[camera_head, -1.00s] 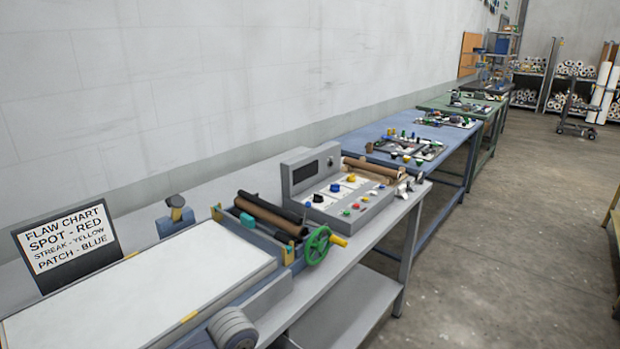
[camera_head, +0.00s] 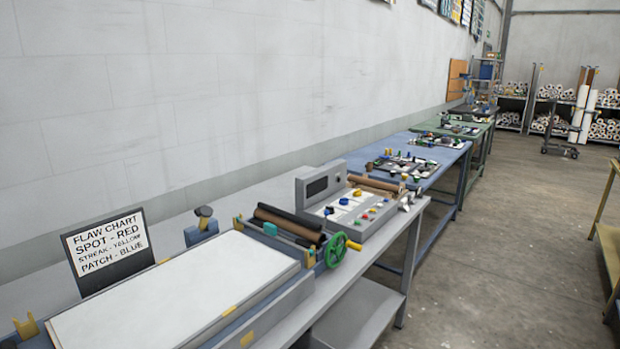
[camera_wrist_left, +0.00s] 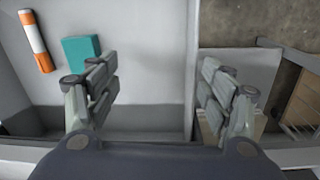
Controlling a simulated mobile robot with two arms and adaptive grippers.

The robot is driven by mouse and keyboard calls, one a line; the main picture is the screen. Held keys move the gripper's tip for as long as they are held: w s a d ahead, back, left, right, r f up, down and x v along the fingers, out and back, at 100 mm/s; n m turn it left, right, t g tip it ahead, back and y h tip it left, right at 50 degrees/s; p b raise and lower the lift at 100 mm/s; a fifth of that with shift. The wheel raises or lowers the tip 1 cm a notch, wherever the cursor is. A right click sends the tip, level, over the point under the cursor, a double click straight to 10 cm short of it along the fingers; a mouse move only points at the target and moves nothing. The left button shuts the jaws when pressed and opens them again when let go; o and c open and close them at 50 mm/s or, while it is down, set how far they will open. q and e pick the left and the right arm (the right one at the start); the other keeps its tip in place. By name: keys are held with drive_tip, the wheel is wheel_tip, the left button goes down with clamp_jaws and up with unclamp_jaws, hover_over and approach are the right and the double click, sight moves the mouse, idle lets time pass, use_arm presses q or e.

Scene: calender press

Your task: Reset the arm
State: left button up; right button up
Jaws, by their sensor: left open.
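My left gripper (camera_wrist_left: 160,95) is open in the left wrist view, its two fingers spread apart with nothing between them. Below it are a pale grey surface and, to the right, the brown floor. No arm shows in the head view, and my right gripper is in neither view. The calender press stands on the grey bench in the head view, with a long white bed (camera_head: 180,285), dark and brown rollers (camera_head: 288,224) and a green handwheel (camera_head: 335,250). A control panel (camera_head: 350,207) with coloured knobs sits beyond it.
A flaw chart sign (camera_head: 105,250) stands behind the white bed. A blue table (camera_head: 425,150) and a green table continue toward the back. A teal block (camera_wrist_left: 80,52) and an orange-and-white cylinder (camera_wrist_left: 34,40) lie left of the gripper.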

use_arm(q)
drive_tip(key=s+d+f+m+t+h, duration=0.2)
drive_tip(key=s+d+m, duration=0.2)
drive_tip(key=s+m, duration=0.25)
drive_tip(key=s+a+m+t+y, duration=0.15)
drive_tip(key=s+a+m, duration=0.35)
drive_tip(key=s+a, duration=0.65)
wheel_tip(320, 180, down, 25)
drive_tip(key=s+g, duration=0.1)
drive_tip(key=g, duration=0.1)
drive_tip(key=s+a+f, duration=0.1)
drive_tip(key=s+f, duration=0.7)
drive_tip(key=s+a+f+y, duration=0.1)
drive_tip(key=s+a+f, duration=0.1)
drive_tip(key=s+f, duration=0.6)
drive_tip(key=shift+s+a+f+g, duration=0.15)
drive_tip(key=shift+s+a+g, duration=0.2)
drive_tip(key=shift+s, duration=0.25)
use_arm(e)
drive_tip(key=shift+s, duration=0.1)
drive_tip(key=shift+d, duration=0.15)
